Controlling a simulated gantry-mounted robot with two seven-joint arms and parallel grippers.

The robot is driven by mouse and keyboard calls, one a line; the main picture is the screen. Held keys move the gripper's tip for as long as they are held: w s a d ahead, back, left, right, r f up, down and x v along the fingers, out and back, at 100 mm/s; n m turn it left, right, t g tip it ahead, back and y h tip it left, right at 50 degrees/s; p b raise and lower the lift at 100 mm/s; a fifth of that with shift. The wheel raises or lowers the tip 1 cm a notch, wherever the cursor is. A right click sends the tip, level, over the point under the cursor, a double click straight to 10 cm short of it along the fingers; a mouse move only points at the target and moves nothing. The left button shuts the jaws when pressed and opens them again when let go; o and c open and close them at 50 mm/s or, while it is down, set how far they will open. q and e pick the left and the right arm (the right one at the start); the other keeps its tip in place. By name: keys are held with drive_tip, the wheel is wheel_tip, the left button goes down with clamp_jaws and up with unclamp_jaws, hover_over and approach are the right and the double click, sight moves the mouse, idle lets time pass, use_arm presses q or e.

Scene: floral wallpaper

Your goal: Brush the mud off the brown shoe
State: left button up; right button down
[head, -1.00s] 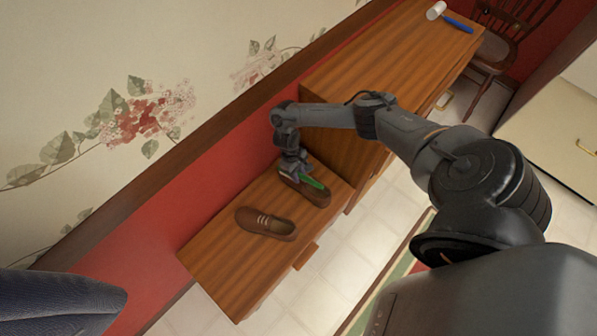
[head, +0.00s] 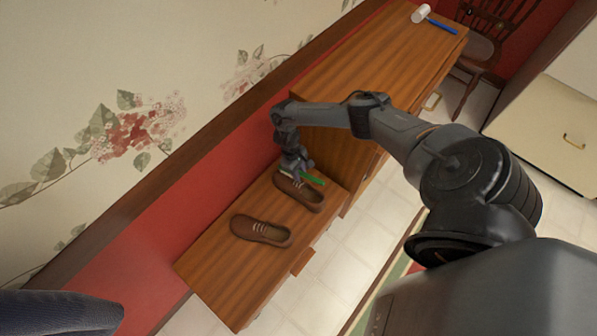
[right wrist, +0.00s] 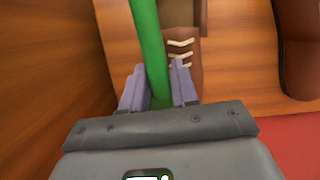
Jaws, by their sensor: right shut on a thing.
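Two brown lace-up shoes lie on the low wooden cabinet top. The nearer shoe (head: 262,230) stands clear of my arm. The farther shoe (head: 306,196) is under my right gripper (head: 296,170), and its pale laces show. My right gripper is shut on a green brush (head: 313,180) held over this shoe; I cannot tell whether the bristles touch it. In the right wrist view the green handle (right wrist: 149,45) runs between the fingers (right wrist: 160,88), with the laced shoe (right wrist: 182,47) behind it and the other shoe (right wrist: 299,45) at right. My left gripper is not in view.
The low cabinet top (head: 225,285) is bare at its near end. A taller wooden cabinet (head: 340,75) rises right beside the farther shoe. A white-and-blue mallet-like tool (head: 436,22) lies on its far end. The wall is close behind.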

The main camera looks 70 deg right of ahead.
drive_tip(key=p+v, duration=0.3)
drive_tip(key=v, duration=0.1)
drive_tip(key=shift+r, duration=0.15)
drive_tip(key=shift+w+r+p, duration=0.2)
drive_tip(key=shift+r+p, duration=0.4)
drive_tip(key=shift+p, duration=0.15)
drive_tip(key=shift+w+r, duration=0.1)
drive_tip(key=shift+p+v, duration=1.4)
drive_tip(key=shift+v, duration=0.1)
